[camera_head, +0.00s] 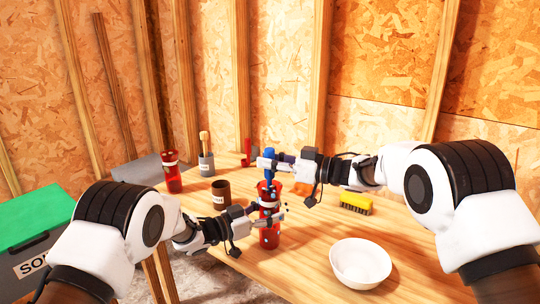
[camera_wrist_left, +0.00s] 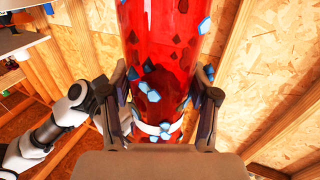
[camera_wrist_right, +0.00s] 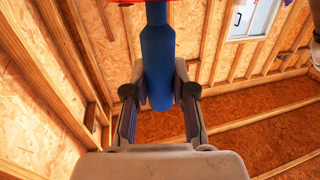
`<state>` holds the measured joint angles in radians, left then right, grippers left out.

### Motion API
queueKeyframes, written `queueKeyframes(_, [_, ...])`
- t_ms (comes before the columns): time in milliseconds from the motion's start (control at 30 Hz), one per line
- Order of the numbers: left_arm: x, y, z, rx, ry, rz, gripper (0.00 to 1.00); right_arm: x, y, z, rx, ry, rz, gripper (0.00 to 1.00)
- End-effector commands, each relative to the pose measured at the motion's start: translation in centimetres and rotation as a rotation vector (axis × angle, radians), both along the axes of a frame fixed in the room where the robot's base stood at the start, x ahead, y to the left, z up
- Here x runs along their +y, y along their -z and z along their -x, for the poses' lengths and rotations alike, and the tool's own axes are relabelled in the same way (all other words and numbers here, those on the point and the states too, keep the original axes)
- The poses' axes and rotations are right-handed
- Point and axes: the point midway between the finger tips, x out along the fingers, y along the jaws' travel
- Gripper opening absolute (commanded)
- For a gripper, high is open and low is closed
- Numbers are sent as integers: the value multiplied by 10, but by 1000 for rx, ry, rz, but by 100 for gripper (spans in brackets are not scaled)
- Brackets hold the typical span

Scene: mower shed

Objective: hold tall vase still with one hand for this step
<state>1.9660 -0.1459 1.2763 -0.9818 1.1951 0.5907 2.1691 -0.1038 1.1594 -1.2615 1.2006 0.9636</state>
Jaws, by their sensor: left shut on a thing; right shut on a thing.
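A tall red vase (camera_head: 268,238) with a white band and blue and dark specks stands upright on the wooden table. My left gripper (camera_head: 268,213) is shut around it at mid-height; the left wrist view shows the vase (camera_wrist_left: 165,60) between the two fingers (camera_wrist_left: 164,85). My right gripper (camera_head: 270,165) is shut on a blue handle (camera_wrist_right: 157,60) just above the vase's mouth. The handle is upright, and its lower part is at the vase opening; whether it touches inside is hidden.
A white bowl (camera_head: 360,275) stands at the front right and a yellow brush (camera_head: 356,203) behind it. A brown cup (camera_head: 221,193), another red vase (camera_head: 173,178) and a grey cup (camera_head: 206,164) with a wooden-handled tool stand left. A green-lidded bin (camera_head: 32,222) is beyond the table's left side.

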Motion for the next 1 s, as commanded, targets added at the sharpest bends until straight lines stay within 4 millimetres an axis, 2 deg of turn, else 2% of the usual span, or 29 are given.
queueKeyframes(267, [0,0,0,0,0,0,35,0,-5,0,-1,0,-1,0])
queueKeyframes(633, [0,0,0,0,0,0,35,0,-44,0,-1,0,-1,0])
queueKeyframes(1000, [0,0,0,0,0,0,35,0,-42,0,1,0,0,0])
